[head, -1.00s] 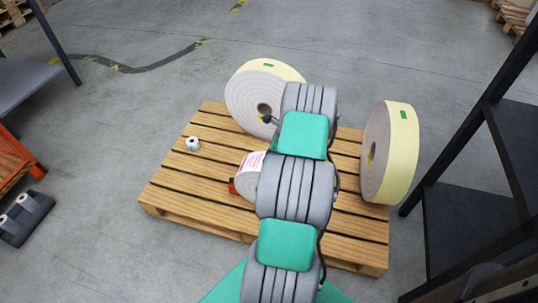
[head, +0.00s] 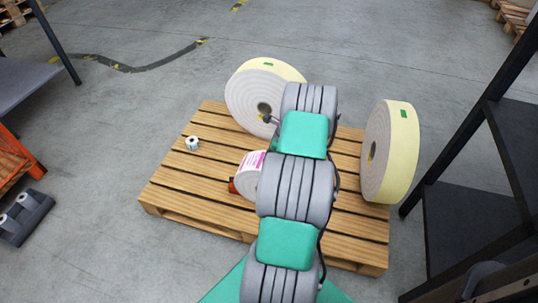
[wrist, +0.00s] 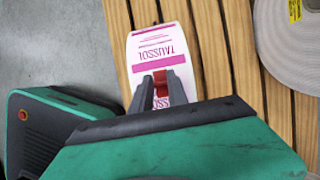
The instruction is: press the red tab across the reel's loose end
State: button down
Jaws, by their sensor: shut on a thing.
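The label reel (head: 247,174) is white with pink print. In the head view it stands on the pallet, partly hidden by my arm. In the wrist view the reel's printed face (wrist: 152,48) shows below my gripper (wrist: 161,91). The jaws are shut on the red tab (wrist: 160,78), which lies over the pink print. I cannot tell whether the tab touches the paper. The reel's loose end cannot be made out. My gripper is hidden behind my arm in the head view.
The wooden pallet (head: 188,172) carries two large cream rolls, one at the back (head: 246,99) and one at the right (head: 375,157). A small white roll (head: 192,143) stands at the left. A dark shelf rack (head: 465,215) is on the right.

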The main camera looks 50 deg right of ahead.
jog(key=shift+f, duration=0.1)
jog(key=c, duration=1.2)
grip_release()
